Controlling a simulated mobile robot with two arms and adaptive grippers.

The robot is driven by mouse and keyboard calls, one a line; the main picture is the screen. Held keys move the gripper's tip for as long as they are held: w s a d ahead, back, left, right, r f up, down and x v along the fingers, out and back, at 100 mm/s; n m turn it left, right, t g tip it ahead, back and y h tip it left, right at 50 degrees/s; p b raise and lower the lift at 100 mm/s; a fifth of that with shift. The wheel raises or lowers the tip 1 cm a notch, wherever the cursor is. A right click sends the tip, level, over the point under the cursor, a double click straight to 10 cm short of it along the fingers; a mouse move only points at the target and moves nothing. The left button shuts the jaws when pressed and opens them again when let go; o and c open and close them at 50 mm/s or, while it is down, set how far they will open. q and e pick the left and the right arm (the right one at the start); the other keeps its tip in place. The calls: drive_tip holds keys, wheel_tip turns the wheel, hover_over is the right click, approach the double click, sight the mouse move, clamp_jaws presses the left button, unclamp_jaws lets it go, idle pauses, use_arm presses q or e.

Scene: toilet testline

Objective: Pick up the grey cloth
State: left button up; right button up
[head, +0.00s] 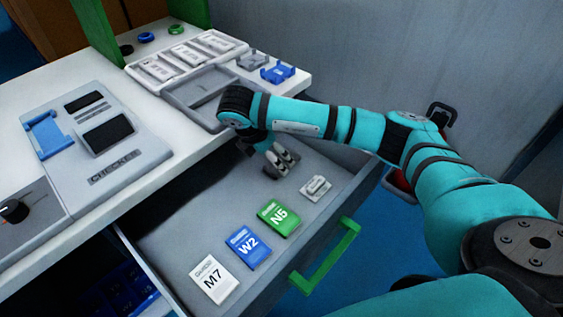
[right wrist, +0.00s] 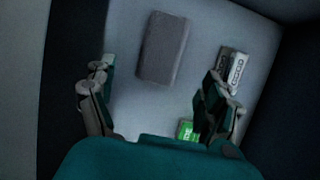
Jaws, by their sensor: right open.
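The grey cloth (right wrist: 163,48) shows in the right wrist view as a flat dark grey rectangle lying on the drawer floor. It lies ahead of and between the fingers of my right gripper (right wrist: 157,76), with free floor on both sides of it. My right gripper (head: 281,162) also shows in the head view, pointing down into the back part of the open drawer (head: 178,238). It is open and holds nothing. In the head view the cloth is mostly or wholly hidden by the arm and gripper. My left gripper is not in view.
In the drawer are a small white labelled box (head: 316,187), a green N5 packet (head: 278,217), a blue W2 packet (head: 247,246) and a white M7 packet (head: 214,279). A green handle (head: 327,259) is on the drawer front. The checker (head: 98,135) and trays (head: 198,88) stand on the bench.

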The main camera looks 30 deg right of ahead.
sight(269, 168)
drive_tip(key=shift+w+d+f, duration=0.15)
drive_tip(key=shift+d, duration=0.25)
drive_tip(key=x, duration=0.3)
drive_tip(key=shift+d+f, duration=0.1)
drive_tip(key=shift+f, duration=0.2)
drive_tip(key=shift+w+d+f+b, duration=0.1)
drive_tip(key=shift+d+f+b, duration=0.15)
drive_tip(key=shift+f, duration=0.2)
drive_tip(key=shift+a, duration=0.1)
drive_tip(key=shift+c, duration=0.8)
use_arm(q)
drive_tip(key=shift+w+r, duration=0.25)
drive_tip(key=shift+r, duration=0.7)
use_arm(e)
drive_tip(key=c, duration=0.9)
